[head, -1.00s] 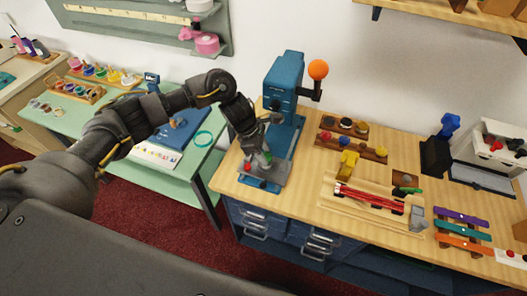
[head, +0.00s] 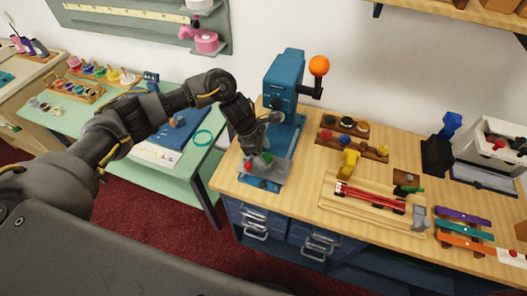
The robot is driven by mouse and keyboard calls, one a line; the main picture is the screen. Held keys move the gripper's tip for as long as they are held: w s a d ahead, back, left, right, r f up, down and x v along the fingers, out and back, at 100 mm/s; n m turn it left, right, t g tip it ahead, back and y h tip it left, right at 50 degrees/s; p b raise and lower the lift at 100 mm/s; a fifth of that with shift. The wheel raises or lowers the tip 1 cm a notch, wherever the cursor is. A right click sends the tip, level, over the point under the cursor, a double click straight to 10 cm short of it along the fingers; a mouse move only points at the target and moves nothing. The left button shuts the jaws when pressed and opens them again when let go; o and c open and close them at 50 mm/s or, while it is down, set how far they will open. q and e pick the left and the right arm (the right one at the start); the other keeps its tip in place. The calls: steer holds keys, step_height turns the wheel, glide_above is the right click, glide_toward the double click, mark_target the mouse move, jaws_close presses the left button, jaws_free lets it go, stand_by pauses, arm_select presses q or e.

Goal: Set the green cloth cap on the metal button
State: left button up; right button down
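The green cloth cap (head: 266,158) shows as a small green patch at the grey metal plate (head: 275,172) in front of the blue press. My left gripper (head: 257,155) is low over this plate, right beside the cap. The fingers are small and partly hide the cap, so I cannot tell whether they touch it or how far apart they are. I cannot make out the metal button; the gripper and cap may hide it. My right gripper is out of view.
The blue press (head: 285,80) with an orange-knobbed lever (head: 319,66) stands close behind my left gripper. Wooden racks of buttons (head: 352,147) and a tray with red strips (head: 370,197) lie to the right. A green table (head: 190,170) stands left.

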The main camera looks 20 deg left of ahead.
arm_select(q)
steer(key=shift+a+r, duration=0.1)
steer(key=shift+r, duration=0.15)
steer(key=b+v, duration=0.3)
steer(key=v, duration=0.7)
steer(key=shift+r, duration=0.15)
